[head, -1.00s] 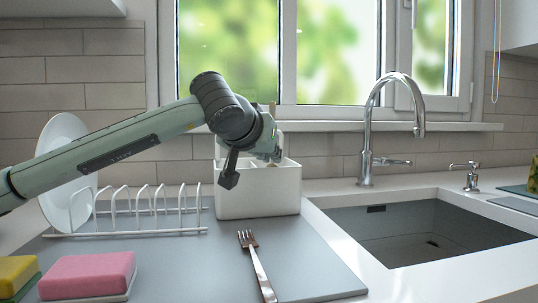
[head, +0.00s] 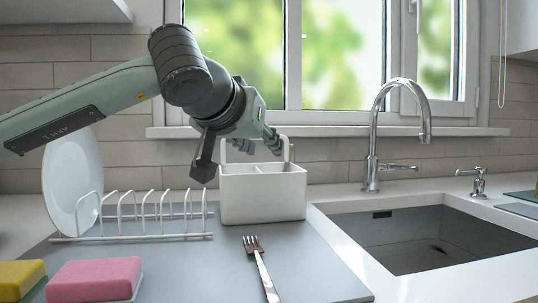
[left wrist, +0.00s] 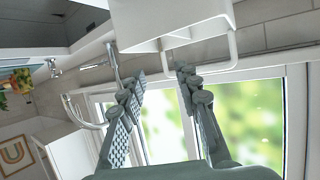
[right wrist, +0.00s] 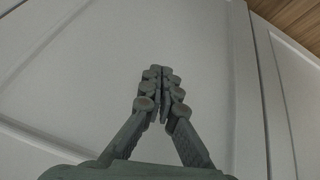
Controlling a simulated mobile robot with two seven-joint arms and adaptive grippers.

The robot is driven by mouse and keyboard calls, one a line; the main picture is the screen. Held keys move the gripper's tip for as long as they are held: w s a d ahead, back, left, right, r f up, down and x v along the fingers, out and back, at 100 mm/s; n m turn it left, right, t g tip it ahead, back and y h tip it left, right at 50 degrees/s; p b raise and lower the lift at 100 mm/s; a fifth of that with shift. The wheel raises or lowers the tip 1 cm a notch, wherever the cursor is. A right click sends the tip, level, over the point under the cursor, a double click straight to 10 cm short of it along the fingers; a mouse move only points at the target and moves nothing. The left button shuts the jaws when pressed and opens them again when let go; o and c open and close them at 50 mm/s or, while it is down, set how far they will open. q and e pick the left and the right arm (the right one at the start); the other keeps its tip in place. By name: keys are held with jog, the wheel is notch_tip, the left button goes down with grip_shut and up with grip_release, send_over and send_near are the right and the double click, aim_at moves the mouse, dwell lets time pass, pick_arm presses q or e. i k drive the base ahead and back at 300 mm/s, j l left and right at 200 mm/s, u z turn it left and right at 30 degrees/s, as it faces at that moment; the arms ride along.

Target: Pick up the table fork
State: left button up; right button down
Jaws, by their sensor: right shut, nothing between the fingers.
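The table fork (head: 262,270) lies on the grey mat (head: 325,275), tines towards the back and handle towards the front. My left gripper (head: 272,140) is above and behind the fork, well apart from it, by the handle of the white caddy (head: 262,200). In the left wrist view the fingers (left wrist: 160,76) are spread with nothing held between them, and the caddy's handle shows close to the tips. The fork is not visible there. My right gripper (right wrist: 160,72) is shut and empty in front of pale panels.
A white dish rack (head: 135,235) with a plate (head: 72,180) stands left of the caddy. Pink (head: 95,279) and yellow (head: 20,278) sponges sit at front left. A sink (head: 425,240) with a tall tap (head: 372,150) is at right. The mat around the fork is clear.

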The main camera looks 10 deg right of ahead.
aim_at(271, 295)
jog(key=k+j, duration=1.1)
jog(key=k, duration=0.2)
